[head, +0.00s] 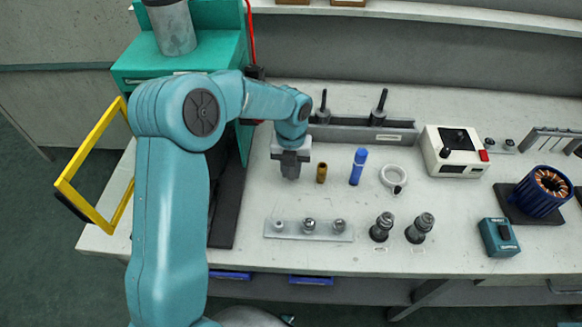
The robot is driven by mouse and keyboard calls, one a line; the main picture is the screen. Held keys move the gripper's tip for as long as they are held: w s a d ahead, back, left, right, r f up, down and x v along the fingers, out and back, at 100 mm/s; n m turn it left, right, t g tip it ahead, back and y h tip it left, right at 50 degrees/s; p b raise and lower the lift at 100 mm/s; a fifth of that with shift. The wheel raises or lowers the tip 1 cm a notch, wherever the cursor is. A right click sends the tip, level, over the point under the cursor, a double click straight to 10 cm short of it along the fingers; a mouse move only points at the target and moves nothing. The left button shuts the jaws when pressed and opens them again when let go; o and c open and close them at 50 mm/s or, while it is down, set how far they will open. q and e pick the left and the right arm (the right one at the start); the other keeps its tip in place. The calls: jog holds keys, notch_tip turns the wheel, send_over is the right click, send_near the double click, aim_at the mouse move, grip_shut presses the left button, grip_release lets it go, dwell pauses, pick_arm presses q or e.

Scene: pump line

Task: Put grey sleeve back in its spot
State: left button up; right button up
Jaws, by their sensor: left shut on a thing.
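My left gripper (290,172) points down over the bench, left of the brass-brown sleeve (321,173). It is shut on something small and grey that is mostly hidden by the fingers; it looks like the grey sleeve. I cannot tell whether it touches the bench top. No empty spot for the sleeve can be made out under the gripper. My right gripper is not in view.
A grey strip with several fittings (308,230) lies in front. Two dark fittings (381,227) (420,228), a white ring (393,179), a white control box (455,151), a teal box (498,237) and a copper-wound motor part (541,191) stand rightward. A rail (362,134) runs behind.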

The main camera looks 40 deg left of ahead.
pick_arm(q)
jog(key=shift+f, duration=0.15)
dwell(0.5)
jog(key=shift+f, duration=0.25)
jog(key=o, duration=1.1)
jog(key=shift+r, duration=0.1)
notch_tip(320, 180, up, 6)
jog(key=p, duration=0.5)
